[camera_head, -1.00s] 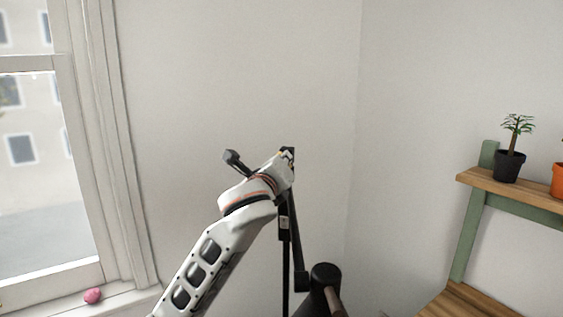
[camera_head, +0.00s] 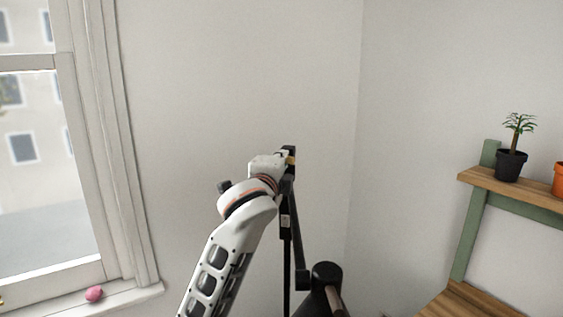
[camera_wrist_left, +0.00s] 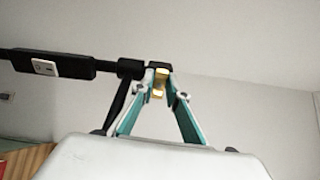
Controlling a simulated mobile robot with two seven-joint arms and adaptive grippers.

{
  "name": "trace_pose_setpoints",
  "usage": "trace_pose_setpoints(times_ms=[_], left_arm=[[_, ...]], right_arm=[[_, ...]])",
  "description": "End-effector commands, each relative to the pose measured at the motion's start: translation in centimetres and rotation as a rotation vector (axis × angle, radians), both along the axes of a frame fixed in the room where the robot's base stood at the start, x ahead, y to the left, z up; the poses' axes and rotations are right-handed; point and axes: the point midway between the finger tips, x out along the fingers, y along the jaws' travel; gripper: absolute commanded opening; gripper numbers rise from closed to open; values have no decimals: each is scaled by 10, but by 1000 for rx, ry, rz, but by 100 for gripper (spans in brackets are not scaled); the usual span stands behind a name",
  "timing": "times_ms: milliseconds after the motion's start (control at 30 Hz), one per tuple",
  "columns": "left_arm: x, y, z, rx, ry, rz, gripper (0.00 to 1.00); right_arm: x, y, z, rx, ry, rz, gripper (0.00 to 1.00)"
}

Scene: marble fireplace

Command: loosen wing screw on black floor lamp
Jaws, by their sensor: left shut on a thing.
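The black floor lamp (camera_head: 286,262) stands in front of the room corner, with a thin upright pole, a jointed arm and a dark shade (camera_head: 325,272) low on the right. In the left wrist view its black pole (camera_wrist_left: 76,66) runs in from the left to a black joint. A gold-coloured wing screw (camera_wrist_left: 159,84) sits at that joint. My left gripper (camera_wrist_left: 160,88) has its fingertips closed on either side of the screw. In the head view this gripper (camera_head: 287,159) is at the top of the lamp and partly hides the joint. My right gripper is out of view.
A window with a sill is at the left, with a pink round object (camera_head: 94,293) on the sill. A green and wooden shelf (camera_head: 484,179) with potted plants (camera_head: 510,165) stands at the right. The wall space around the lamp is clear.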

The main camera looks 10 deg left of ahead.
Motion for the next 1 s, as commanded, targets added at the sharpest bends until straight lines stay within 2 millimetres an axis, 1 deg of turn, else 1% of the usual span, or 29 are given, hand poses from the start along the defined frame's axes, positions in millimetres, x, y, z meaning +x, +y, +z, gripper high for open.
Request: trace_pose_setpoints(times_ms=[300,733,767,800,1000], left_arm=[[0,0,-1,-76,0,-1,0],[0,0,-1,-83,0,-1,0],[0,0,-1,-83,0,-1,22],[0,0,-1,-83,0,-1,31],[0,0,-1,-81,0,-1,31]], right_arm=[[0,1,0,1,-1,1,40],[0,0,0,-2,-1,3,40],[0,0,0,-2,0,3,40],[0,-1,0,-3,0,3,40],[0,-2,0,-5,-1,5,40]])
